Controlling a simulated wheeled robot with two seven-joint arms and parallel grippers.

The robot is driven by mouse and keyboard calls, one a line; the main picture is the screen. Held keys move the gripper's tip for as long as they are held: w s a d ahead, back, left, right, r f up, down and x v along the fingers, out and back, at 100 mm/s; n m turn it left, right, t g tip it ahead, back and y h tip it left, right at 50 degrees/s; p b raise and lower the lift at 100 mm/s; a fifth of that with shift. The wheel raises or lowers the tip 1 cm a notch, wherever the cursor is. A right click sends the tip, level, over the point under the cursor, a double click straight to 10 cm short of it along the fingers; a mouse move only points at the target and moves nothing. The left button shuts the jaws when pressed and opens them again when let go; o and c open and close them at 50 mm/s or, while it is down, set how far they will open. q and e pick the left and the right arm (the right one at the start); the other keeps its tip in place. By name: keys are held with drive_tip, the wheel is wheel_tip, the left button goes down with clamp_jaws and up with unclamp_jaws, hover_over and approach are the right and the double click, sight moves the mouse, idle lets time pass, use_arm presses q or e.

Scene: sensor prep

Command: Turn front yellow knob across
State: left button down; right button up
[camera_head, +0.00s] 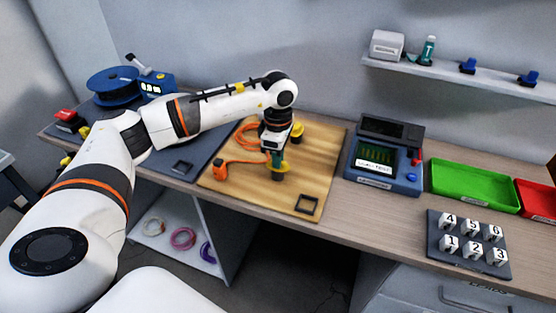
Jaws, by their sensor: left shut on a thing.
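The wooden board (235,178) lies on the bench in the middle. My left gripper (275,160) reaches down over the board and is shut on the front yellow knob (284,168). The gripper hides part of this knob, so its exact angle is hard to tell. A grey part shows just below the knob. A second yellow knob (298,131) stands farther back on the board, behind my gripper. My right gripper is not in view.
An orange tool (219,170) with an orange cable lies left of the gripper. A dark square frame (307,204) is at the board's front right. A blue device (382,172), a green tray (474,186) and numbered blocks (471,242) stand to the right. The board's right part is clear.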

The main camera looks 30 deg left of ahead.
use_arm(q)
drive_tip(key=shift+r+m, duration=0.1)
drive_tip(key=shift+m, duration=0.3)
drive_tip(key=c, duration=1.4)
unclamp_jaws()
wheel_tip(320, 180, up, 12)
drive_tip(key=b, duration=0.2)
